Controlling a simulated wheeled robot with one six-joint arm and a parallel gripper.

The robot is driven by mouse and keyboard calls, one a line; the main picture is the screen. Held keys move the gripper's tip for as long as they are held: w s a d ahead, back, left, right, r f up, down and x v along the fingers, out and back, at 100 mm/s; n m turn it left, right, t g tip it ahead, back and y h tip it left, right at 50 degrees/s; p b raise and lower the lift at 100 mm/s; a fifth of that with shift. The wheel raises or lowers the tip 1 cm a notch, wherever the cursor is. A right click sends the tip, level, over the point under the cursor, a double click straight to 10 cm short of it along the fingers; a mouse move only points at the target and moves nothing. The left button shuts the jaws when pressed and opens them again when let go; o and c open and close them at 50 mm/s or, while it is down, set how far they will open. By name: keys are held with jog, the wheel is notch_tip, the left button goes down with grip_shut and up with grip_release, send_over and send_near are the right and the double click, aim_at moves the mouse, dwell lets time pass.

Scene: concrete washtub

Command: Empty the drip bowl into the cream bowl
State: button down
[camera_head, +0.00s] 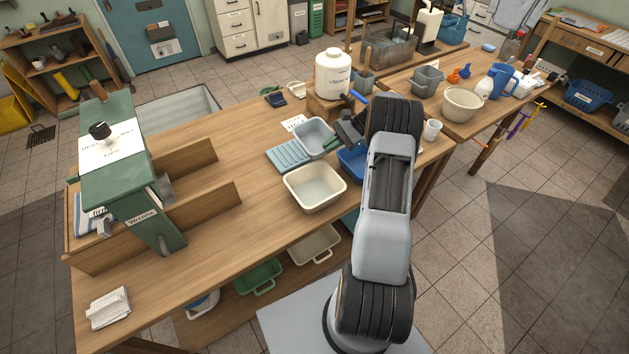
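A cream rectangular bowl (316,187) stands upright near the front edge of the table, and its inside looks empty. A blue bowl (350,162) sits just right of and behind it, largely hidden by my arm. A pale blue-grey basin (313,136) stands behind the cream bowl. I cannot tell which of these two is the drip bowl. A white container (332,74) with a printed label stands on a wooden block behind them. My gripper (347,130) shows as a dark shape left of my arm, above the table near the basin and blue bowl. Its fingers are unclear.
A ribbed blue rack (288,155) lies left of the basin. A green machine (125,170) and wooden boards (190,205) occupy the table's left. A white cup (432,129) stands right of my arm. A round cream bowl (463,104) is farther right. The table's middle left is clear.

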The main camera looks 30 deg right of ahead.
jog(key=shift+r+p, duration=1.65)
jog(key=shift+r, duration=0.85)
jog(key=shift+r+p, duration=0.15)
jog(key=shift+p, duration=0.35)
jog(key=shift+m+g+y+p, duration=0.3)
jog(key=shift+m+p, duration=0.1)
jog(key=shift+m, duration=0.1)
